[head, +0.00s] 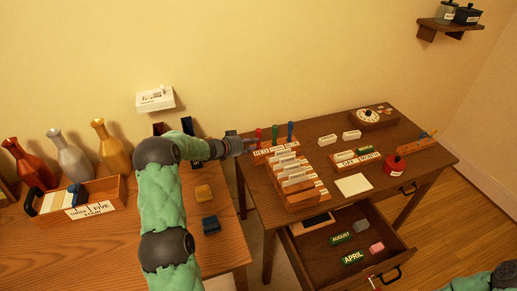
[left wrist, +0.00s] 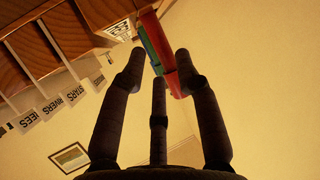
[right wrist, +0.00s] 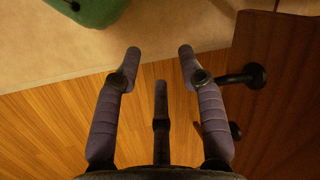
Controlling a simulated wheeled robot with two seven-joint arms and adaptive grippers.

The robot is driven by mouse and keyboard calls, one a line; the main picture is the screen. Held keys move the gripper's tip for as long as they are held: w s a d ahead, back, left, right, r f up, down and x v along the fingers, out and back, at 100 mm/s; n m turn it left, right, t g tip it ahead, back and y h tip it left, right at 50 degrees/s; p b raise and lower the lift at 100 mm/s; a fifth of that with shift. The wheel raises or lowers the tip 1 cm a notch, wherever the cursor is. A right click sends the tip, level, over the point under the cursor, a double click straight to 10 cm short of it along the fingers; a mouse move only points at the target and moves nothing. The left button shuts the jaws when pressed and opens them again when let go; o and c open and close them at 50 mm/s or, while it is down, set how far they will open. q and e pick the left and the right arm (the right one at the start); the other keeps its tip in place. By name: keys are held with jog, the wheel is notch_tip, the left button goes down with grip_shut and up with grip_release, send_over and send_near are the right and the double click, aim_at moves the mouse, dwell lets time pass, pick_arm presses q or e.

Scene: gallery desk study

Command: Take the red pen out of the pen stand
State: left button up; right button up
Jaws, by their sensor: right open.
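The pen stand (head: 277,147) is a wooden block with a lettered front at the back left of the dark desk. The red pen (head: 259,136) stands upright in it at the left, beside a green pen (head: 275,133) and a blue pen (head: 290,130). My left gripper (head: 249,146) is just left of the red pen. In the left wrist view its fingers (left wrist: 159,58) are apart, with the red pen (left wrist: 166,45) showing in the gap and the green pen behind it; contact cannot be told. My right gripper (right wrist: 159,53) is open and empty, above the floor.
A stepped card rack (head: 297,184) stands in front of the pen stand. A drawer (head: 345,248) with labelled blocks is pulled out below. A red pot (head: 395,165) and a wooden holder (head: 417,144) stand on the right. Bottles (head: 112,148) stand on the left table.

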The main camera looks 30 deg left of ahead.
aim_at(258, 142)
pick_arm(q)
jog(key=x, duration=0.1)
jog(key=b+x, duration=0.1)
jog(key=x, duration=0.1)
jog(key=shift+w+d+f+b, duration=0.1)
jog(key=shift+f+b, duration=0.2)
jog(key=shift+f, duration=0.15)
jog(key=shift+w+d, duration=0.1)
jog(key=shift+w, duration=0.2)
grip_shut()
